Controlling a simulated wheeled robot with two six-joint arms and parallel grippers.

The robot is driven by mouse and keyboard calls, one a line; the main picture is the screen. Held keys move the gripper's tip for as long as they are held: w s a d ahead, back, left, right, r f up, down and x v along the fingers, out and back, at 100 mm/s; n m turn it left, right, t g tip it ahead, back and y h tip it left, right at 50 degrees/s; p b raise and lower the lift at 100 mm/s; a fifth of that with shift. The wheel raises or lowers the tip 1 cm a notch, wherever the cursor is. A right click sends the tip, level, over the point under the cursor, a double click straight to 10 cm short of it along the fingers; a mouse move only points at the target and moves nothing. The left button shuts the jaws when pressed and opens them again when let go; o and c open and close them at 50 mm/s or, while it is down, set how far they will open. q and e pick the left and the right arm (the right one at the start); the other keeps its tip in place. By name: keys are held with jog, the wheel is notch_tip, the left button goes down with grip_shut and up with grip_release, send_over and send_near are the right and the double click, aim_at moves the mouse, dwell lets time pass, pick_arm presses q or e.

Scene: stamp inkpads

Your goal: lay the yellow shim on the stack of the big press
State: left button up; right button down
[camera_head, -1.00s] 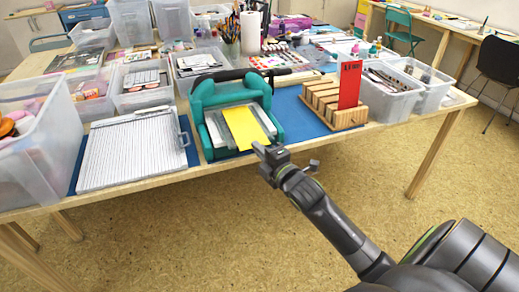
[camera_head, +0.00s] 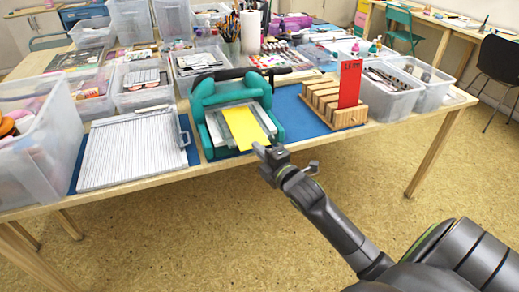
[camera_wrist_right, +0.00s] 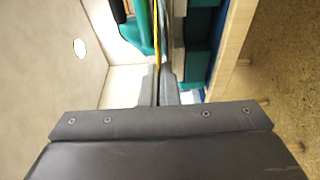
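The big press (camera_head: 207,95) is teal and stands open at the table's front edge. A stack of pale grey and white plates (camera_head: 216,122) lies on its bed. The yellow shim (camera_head: 243,128) is flat over this stack, with its near end toward my right gripper (camera_head: 262,152). That gripper is shut on the shim's near end. In the right wrist view the shim (camera_wrist_right: 156,45) shows edge-on as a thin yellow strip running into the shut fingers (camera_wrist_right: 160,88). I cannot tell whether the shim touches the stack. My left gripper is not in view.
A white ridged board (camera_head: 132,152) lies left of the press. A wooden slotted rack (camera_head: 325,105) with an upright red plate (camera_head: 349,84) stands right of it on a blue mat (camera_head: 297,122). Clear plastic bins (camera_head: 38,135) line the table's sides and back. The floor in front is open.

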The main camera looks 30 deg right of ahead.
jog(key=shift+f, duration=0.15)
jog(key=c, duration=2.1)
grip_release()
jog(key=o, duration=0.5)
jog(key=shift+c, duration=0.2)
jog(key=shift+o, duration=0.2)
jog(key=shift+s, duration=0.1)
jog(key=s+p, duration=0.1)
jog(key=s, duration=0.1)
jog(key=s+a, duration=0.1)
jog(key=s, duration=0.1)
jog(key=shift+s+p, duration=0.35)
jog(key=shift+p, duration=0.05)
